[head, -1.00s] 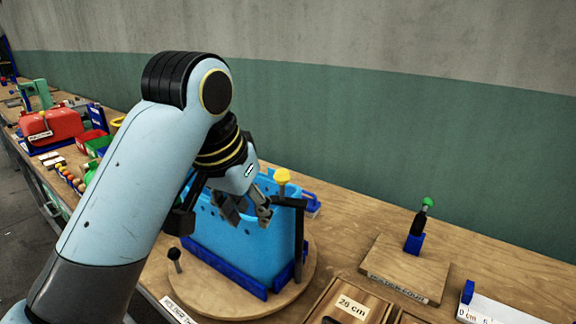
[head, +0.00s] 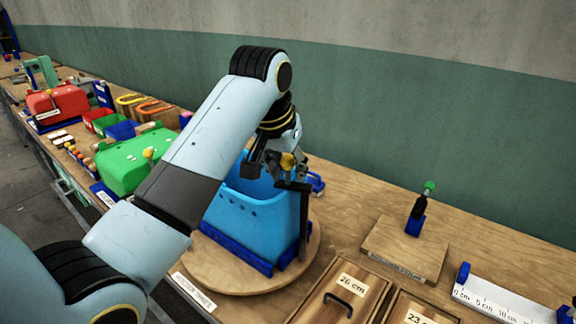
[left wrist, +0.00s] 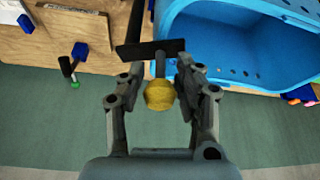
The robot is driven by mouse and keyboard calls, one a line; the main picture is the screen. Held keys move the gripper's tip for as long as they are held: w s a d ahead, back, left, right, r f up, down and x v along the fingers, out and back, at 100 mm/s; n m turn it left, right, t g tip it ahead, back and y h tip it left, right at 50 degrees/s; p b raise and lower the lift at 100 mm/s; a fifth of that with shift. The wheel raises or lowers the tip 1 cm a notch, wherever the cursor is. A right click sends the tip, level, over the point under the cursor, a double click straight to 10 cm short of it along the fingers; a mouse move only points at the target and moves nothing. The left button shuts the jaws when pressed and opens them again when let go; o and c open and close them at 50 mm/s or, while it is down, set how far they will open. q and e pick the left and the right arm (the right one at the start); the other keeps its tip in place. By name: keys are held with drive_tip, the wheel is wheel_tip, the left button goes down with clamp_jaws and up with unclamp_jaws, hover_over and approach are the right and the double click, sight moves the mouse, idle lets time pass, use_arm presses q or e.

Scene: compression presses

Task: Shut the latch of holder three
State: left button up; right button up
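A blue bin (head: 262,215) stands in dark blue brackets on a round wooden base. In the left wrist view, the yellow knob (left wrist: 159,96) lies between the two open fingers (left wrist: 157,88), with a small gap visible on each side. The dark latch bar (left wrist: 150,48) lies just beyond it. A label (head: 193,290) at the base's front is too small to read surely. My right gripper is out of view.
A board with a green-knobbed latch (head: 420,208) stands to the right. Wooden lids (head: 341,298) and a white ruler tray (head: 500,300) are at the front right. A green holder (head: 128,165) and a red one (head: 57,104) stand farther left. A wall runs behind the bench.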

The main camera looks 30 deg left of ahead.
use_arm(q)
clamp_jaws()
drive_tip(key=m, duration=0.1)
drive_tip(key=m+h, duration=0.1)
drive_tip(key=shift+w+a+m, duration=0.1)
drive_tip(key=shift+w+m, duration=0.3)
drive_tip(key=shift+w+m+h, duration=0.25)
drive_tip(key=shift+m+h, duration=0.05)
drive_tip(key=shift+m, duration=0.5)
unclamp_jaws()
